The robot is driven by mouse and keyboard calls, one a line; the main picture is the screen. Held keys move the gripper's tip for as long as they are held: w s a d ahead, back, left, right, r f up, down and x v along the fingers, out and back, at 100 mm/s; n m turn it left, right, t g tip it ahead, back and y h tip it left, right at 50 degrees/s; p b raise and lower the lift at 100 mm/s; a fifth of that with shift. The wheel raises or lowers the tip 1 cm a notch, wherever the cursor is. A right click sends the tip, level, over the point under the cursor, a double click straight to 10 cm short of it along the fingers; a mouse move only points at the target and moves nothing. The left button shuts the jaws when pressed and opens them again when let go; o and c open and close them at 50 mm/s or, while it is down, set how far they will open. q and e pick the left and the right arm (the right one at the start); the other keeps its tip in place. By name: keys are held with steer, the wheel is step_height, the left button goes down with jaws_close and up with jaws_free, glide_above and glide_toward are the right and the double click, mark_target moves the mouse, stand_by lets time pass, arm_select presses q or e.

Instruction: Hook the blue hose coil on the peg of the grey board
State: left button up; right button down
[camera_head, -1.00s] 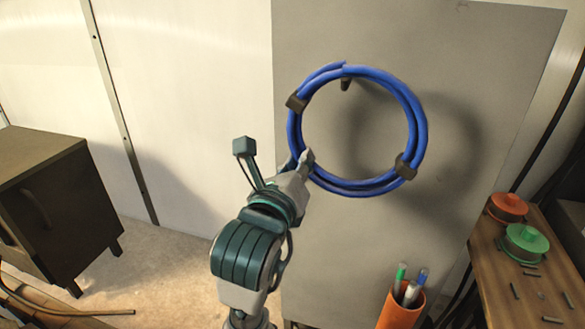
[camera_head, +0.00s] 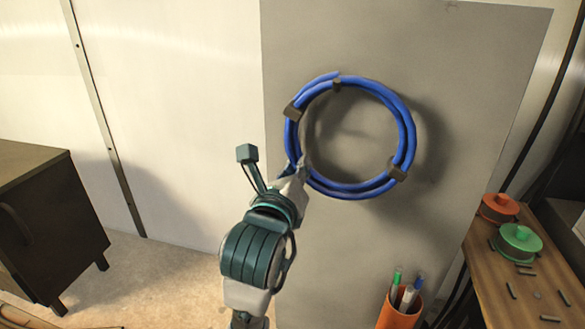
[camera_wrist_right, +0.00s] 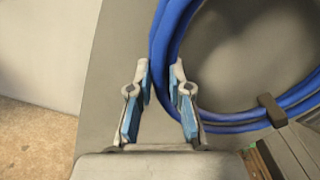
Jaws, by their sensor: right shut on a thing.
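The blue hose coil (camera_head: 350,191), bound with dark clips, is held upright, facing the grey board (camera_head: 480,90). The board's dark peg (camera_head: 337,86) shows at the top of the ring, overlapping the hose strands. I cannot tell whether the coil rests on it. My right gripper (camera_head: 301,168) is shut on the lower left of the coil. In the right wrist view, the hose (camera_wrist_right: 164,45) passes between the fingertips (camera_wrist_right: 158,72). My left gripper is not in view.
An orange cup (camera_head: 398,315) with pens stands below the coil. A dark cabinet (camera_head: 50,225) is at the left.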

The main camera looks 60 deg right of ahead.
stand_by(0.4)
steer(key=c, duration=1)
jaws_free()
steer(key=shift+a, duration=0.1)
steer(key=v, duration=0.8)
